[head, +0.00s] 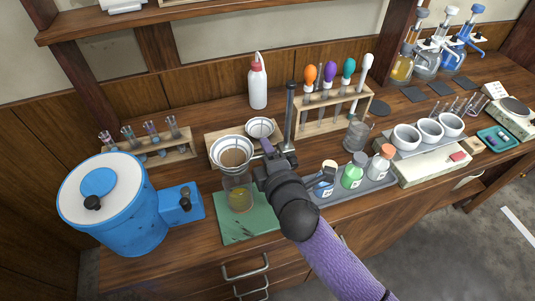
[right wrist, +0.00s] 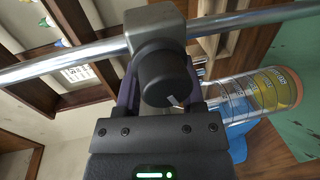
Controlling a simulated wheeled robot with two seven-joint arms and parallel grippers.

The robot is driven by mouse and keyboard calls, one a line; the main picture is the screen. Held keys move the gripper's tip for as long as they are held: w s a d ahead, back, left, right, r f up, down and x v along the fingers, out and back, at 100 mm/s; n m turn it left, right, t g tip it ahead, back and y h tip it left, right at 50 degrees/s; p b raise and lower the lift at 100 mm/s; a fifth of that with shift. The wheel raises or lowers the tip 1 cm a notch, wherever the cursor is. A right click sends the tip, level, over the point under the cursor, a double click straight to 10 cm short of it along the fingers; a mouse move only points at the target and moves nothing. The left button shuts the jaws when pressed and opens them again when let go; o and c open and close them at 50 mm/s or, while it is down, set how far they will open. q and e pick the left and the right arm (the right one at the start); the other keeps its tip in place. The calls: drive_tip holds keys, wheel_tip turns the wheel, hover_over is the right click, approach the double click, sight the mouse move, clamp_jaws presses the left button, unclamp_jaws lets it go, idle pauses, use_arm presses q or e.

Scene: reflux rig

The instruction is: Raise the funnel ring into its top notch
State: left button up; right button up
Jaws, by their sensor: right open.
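The funnel ring (head: 217,152) holds a white funnel (head: 247,141) with brown contents, above a glass vessel (head: 240,197) of yellowish liquid. The upright stand rod (head: 289,105) is behind my right gripper (head: 268,150), which reaches in beside the funnel. In the right wrist view, the rod (right wrist: 70,67) crosses the picture and carries a dark clamp block (right wrist: 153,22) with a round black knob (right wrist: 165,75). The knob lies between the fingers of my right gripper (right wrist: 163,92), which is open. I cannot tell whether the fingers touch it. The notches are not discernible. My left gripper is not in view.
A blue drum (head: 115,225) and blue box (head: 182,205) stand left. A green mat (head: 262,219) lies under the vessel. A bottle tray (head: 375,185) and dropper rack (head: 330,122) stand close right of my arm. A white wash bottle (head: 258,85) stands behind.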

clamp_jaws()
idle(1.4)
